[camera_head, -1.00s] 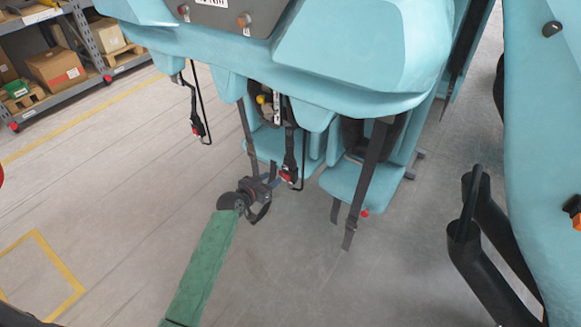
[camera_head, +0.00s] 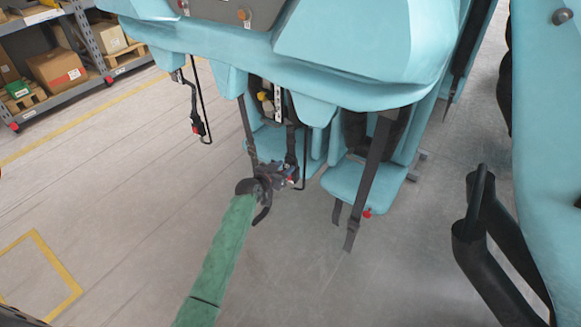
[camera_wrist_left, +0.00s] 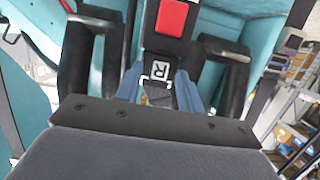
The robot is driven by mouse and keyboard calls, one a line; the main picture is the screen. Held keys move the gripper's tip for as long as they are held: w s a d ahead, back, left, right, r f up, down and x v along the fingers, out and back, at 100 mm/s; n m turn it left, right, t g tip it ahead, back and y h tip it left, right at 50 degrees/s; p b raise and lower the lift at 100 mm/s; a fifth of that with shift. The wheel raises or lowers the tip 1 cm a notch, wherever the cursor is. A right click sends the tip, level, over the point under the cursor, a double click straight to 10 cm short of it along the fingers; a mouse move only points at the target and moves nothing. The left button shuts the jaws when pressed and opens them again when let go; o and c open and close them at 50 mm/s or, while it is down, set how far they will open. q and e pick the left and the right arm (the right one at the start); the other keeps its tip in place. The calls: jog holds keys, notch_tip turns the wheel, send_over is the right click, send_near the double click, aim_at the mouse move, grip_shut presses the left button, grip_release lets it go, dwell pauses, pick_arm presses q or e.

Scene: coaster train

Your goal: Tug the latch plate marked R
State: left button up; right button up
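The latch plate marked R (camera_wrist_left: 160,74) shows in the left wrist view, with a white R in a white frame on black. It sits just below a black buckle with a red button (camera_wrist_left: 172,18). My left gripper (camera_wrist_left: 158,92) has its blue fingers on both sides of the dark plate, very close to its edges. I cannot tell whether they touch it. In the head view my left gripper (camera_head: 283,175) is at the buckle in front of a teal seat, at the end of the green arm. The plate is too small to read there. My right gripper is not in view.
Another hanging buckle (camera_head: 198,127) is to the left. Dark straps (camera_head: 368,175) hang over the teal seat (camera_head: 345,182) on the right. A teal body with black tubes (camera_head: 490,225) fills the right side. A shelf with boxes (camera_head: 57,66) stands far left. The floor at left is clear.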

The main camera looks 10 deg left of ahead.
pick_arm(q)
jog(key=shift+w+d, duration=0.2)
jog(key=shift+w, duration=0.2)
dwell(0.3)
grip_shut()
